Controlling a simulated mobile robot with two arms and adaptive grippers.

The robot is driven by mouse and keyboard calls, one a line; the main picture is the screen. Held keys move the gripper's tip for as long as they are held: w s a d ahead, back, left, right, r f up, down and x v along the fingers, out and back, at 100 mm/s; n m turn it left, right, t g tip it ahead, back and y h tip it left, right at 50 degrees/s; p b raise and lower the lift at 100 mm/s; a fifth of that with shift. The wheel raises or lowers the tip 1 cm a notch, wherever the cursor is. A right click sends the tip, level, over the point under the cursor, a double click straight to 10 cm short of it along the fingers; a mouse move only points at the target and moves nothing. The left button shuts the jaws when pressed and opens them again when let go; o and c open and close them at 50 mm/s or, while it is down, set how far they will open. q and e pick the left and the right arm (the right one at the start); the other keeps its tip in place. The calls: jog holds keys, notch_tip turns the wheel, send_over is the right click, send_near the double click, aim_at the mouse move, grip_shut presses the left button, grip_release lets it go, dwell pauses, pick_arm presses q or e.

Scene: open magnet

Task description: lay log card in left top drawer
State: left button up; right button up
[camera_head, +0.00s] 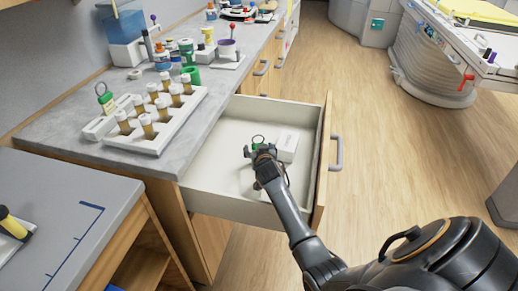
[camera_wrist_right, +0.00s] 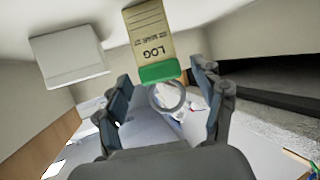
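The log card (camera_wrist_right: 152,35) is tan, with "LOG" printed on it, a green end and a metal ring. It appears against the pale floor of the open top drawer (camera_head: 232,134). In the head view its green end (camera_head: 257,144) and ring show just beyond my right gripper (camera_head: 261,151), which hides the rest. In the wrist view the fingers of my right gripper (camera_wrist_right: 162,78) are spread apart, with the ring and green end between them and gaps on both sides. I cannot tell whether the card lies flat on the floor. My left gripper is not in view.
A white box (camera_head: 287,147) lies in the drawer beside the gripper and also shows in the wrist view (camera_wrist_right: 68,59). The counter holds a white rack (camera_head: 160,142) of capped vials and a second green ringed tag (camera_head: 106,100). The drawer front (camera_head: 322,165) stands pulled out.

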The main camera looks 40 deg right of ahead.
jog(key=shift+r, duration=0.1)
jog(key=shift+s+r, duration=0.1)
jog(key=shift+r, duration=0.05)
jog(key=p+v, duration=0.1)
jog(key=v, duration=0.6)
jog(key=shift+a, duration=0.15)
jog(key=shift+s, duration=0.1)
